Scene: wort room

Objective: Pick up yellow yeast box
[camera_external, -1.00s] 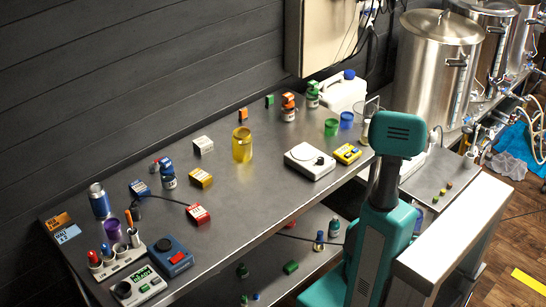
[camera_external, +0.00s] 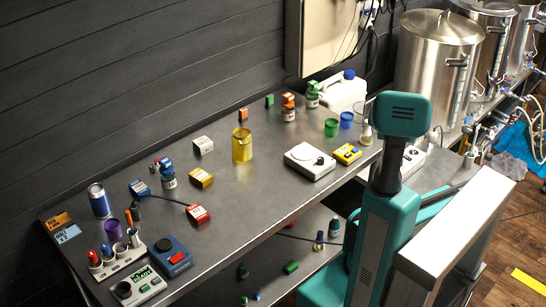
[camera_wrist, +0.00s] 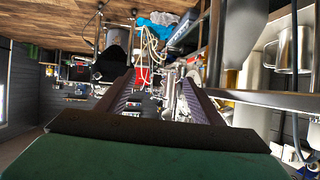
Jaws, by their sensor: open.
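The yellow yeast box (camera_external: 200,177) is a small box with a white label. It lies on the metal bench near its middle, left of the clear yellow beaker (camera_external: 242,147) and below a white box (camera_external: 203,145). My gripper (camera_wrist: 158,88) shows in the wrist view with its two dark fingers apart and nothing between them. The yeast box is not seen in the wrist view, which faces hoses and steel vessels. In the external view my gripper cannot be made out.
Nearby on the bench are a red box (camera_external: 198,214), a blue-capped jar (camera_external: 168,177) and a white scale (camera_external: 309,161). A blue device (camera_external: 170,257) stands at the front left. Tall steel kettles (camera_external: 437,72) stand at the right. Bare bench lies right of the red box.

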